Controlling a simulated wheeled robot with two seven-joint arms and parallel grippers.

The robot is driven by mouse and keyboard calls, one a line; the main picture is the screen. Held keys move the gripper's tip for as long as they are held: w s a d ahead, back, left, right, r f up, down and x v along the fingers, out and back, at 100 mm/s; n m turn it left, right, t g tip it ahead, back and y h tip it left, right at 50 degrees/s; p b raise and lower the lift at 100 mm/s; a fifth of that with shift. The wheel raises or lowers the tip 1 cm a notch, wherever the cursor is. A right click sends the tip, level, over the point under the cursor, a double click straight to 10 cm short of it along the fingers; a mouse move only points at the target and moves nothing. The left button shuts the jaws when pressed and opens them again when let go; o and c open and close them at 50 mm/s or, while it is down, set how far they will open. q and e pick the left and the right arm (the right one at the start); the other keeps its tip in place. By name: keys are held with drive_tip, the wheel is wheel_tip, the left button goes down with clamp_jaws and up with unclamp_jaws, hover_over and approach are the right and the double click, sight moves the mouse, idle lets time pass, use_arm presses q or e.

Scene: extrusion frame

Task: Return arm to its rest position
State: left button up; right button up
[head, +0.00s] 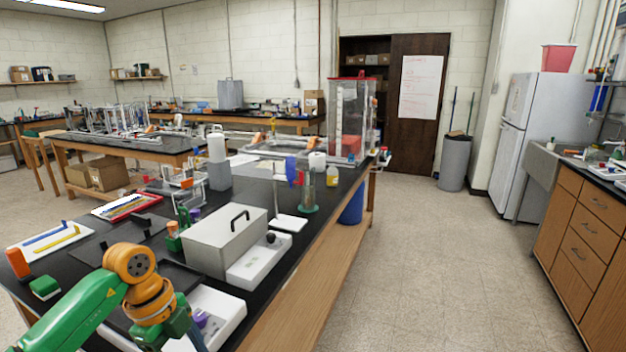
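My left arm, green with orange joints, comes in from the lower left over the near end of the black bench (318,218). Its wrist bends down beside a white tray (228,304) and runs out at the bottom edge. The fingers of my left gripper do not show. My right arm and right gripper are not in view.
A grey box with a black handle (218,243) stands on the bench just beyond the wrist. A white tray with yellow and blue parts (68,252) and an orange-topped item (18,263) lie left. The floor (440,265) right of the bench is clear.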

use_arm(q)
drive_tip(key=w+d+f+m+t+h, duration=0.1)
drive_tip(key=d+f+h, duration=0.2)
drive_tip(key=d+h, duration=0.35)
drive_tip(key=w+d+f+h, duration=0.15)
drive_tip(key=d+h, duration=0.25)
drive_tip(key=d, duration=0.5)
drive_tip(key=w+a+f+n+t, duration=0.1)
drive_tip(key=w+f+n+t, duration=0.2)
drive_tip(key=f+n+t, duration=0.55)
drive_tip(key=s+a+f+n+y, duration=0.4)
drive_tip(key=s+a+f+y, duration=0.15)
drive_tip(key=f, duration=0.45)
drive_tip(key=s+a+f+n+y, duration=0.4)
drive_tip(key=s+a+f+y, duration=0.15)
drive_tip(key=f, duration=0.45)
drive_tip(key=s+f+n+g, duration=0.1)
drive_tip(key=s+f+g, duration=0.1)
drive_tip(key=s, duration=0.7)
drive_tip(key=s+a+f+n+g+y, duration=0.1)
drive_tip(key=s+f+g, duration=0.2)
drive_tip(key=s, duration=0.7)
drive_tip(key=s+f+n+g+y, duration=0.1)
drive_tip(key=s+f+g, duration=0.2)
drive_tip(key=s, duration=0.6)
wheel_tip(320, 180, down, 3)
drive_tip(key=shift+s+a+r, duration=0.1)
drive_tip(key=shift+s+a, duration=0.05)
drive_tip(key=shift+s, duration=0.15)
